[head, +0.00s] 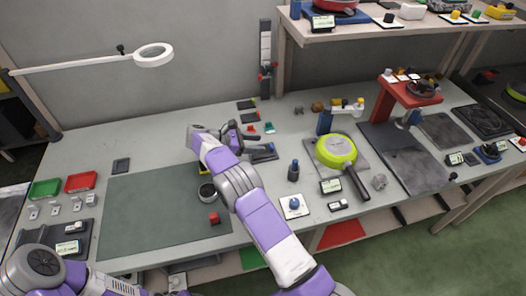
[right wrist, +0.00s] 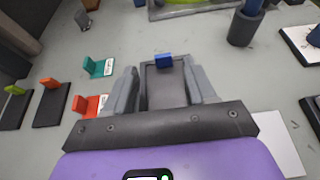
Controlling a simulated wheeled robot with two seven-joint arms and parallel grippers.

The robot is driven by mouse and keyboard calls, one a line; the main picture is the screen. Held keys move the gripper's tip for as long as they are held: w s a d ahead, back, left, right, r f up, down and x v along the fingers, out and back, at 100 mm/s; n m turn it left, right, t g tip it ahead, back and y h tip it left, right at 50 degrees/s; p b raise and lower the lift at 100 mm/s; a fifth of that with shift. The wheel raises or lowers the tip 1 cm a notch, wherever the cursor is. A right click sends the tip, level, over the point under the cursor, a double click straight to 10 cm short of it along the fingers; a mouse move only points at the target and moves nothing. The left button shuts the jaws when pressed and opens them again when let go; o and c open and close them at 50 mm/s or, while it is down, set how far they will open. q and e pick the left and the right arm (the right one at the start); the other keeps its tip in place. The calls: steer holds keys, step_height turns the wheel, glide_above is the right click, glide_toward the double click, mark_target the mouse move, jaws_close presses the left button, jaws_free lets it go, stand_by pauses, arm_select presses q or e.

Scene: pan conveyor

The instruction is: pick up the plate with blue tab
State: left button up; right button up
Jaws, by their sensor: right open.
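The plate with the blue tab is a small dark rectangle; in the right wrist view its dark face (right wrist: 165,88) lies between my fingers, with the blue tab (right wrist: 163,61) upright at its far end. In the head view the plate (head: 262,154) lies on the grey table right of my right gripper (head: 247,143). In the wrist view the right gripper (right wrist: 164,88) is open, one finger on each side of the plate. I cannot tell whether the fingers touch it. My left gripper is out of view; only part of the left arm shows at lower left.
Dark plates with an orange tab (right wrist: 52,102) and a green tab (right wrist: 15,106) lie left in the wrist view, near teal (right wrist: 99,67) and red (right wrist: 90,105) brackets. A dark cup (right wrist: 243,28) stands beyond. In the head view a green pan (head: 336,150) sits farther right.

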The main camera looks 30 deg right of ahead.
mark_target(271, 146)
steer(key=x, duration=0.1)
steer(key=b+x, duration=0.1)
steer(key=x, duration=0.2)
steer(key=shift+s+a+f, duration=0.1)
steer(key=shift+s+f, duration=0.05)
steer(key=shift+s, duration=0.1)
steer(key=shift+d+f+b, duration=0.15)
steer(key=shift+d+b, duration=0.2)
steer(key=shift+d, duration=0.1)
jaws_close()
